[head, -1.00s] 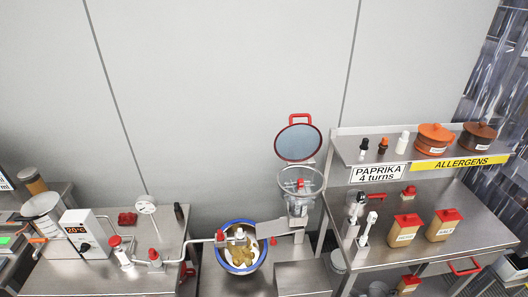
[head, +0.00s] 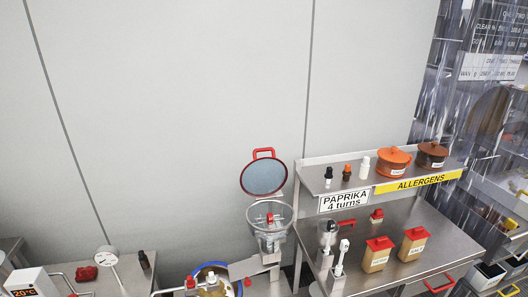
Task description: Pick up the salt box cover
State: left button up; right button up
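Two tan boxes with red covers stand on the steel table at the right in the head view. The left box (head: 375,265) has its red cover (head: 380,243) on, and the right box (head: 411,251) has its red cover (head: 415,233) on. Each box has a small white label that is too small to read surely, so I cannot tell which is the salt box. A separate small red-topped item (head: 376,215) sits farther back on the same table. Neither of my grippers is in view.
The steel table (head: 440,240) has bare room right of the boxes. White dispensers (head: 341,256) stand left of them. A raised shelf behind holds an orange pot (head: 394,161), a brown pot (head: 432,154) and small bottles. A clear drum (head: 270,222) with a raised round lid (head: 263,177) stands left.

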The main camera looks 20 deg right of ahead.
aim_at(419, 233)
jog(key=z, duration=2.3)
jog(key=i, duration=1.75)
jog(key=u, duration=0.65)
